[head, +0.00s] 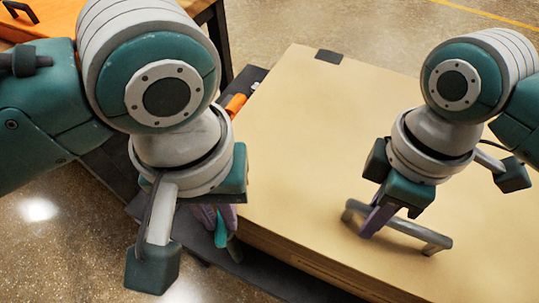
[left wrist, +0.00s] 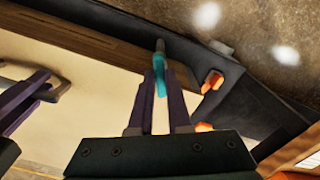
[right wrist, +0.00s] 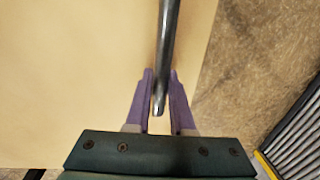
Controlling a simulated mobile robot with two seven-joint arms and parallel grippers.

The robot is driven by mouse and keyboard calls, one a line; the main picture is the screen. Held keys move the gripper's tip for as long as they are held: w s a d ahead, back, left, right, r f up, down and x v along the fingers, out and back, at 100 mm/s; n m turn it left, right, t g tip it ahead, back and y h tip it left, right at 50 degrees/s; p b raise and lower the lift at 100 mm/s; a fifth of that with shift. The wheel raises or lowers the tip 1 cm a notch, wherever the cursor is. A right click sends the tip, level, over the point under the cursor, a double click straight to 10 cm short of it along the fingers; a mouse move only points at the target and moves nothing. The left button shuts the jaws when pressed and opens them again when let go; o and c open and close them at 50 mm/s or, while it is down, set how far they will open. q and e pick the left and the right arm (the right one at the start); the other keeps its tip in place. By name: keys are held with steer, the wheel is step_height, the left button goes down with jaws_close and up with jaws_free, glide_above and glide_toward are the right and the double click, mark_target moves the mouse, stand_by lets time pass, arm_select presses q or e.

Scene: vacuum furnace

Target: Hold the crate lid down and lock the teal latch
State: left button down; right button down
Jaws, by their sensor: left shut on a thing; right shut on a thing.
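The crate lid (head: 320,120) is a broad tan panel lying flat and closed on the crate. A grey bar handle (head: 425,236) stands on it at the right. My right gripper (head: 372,222) is shut on this handle, and the bar (right wrist: 169,45) runs between its purple fingers in the right wrist view. The teal latch (head: 221,232) is at the crate's side edge, partly hidden by my left gripper (head: 212,222). In the left wrist view the teal latch (left wrist: 159,70) sits between the purple fingers of my left gripper, shut on it. I cannot tell whether the latch is locked.
A dark base (head: 190,240) lies under the crate, with an orange part (head: 236,105) along its edge. An orange-topped table (head: 20,28) stands at the top left. A striped grey object (right wrist: 300,135) is at the lower right of the right wrist view.

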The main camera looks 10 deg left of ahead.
arm_select(q)
steer(key=m, duration=0.5)
steer(key=shift+s+a+f, duration=0.15)
steer(key=shift+s+f, duration=0.1)
steer(key=shift+s, duration=0.15)
arm_select(e)
steer(key=shift+w+d, duration=0.3)
steer(key=shift+w, duration=0.2)
arm_select(q)
steer(key=shift+m, duration=0.3)
steer(key=c, duration=1.2)
jaws_free()
steer(key=shift+c, duration=0.2)
arm_select(e)
steer(key=shift+s, duration=0.1)
arm_select(q)
steer(key=shift+o, duration=0.7)
steer(key=shift+s, duration=0.15)
arm_select(e)
steer(key=shift+s+a, duration=0.1)
steer(key=shift+s, duration=0.05)
arm_select(q)
steer(key=shift+o, duration=1.2)
steer(key=shift+w+r, duration=0.1)
steer(key=shift+w, duration=0.1)
steer(key=shift+r, duration=0.15)
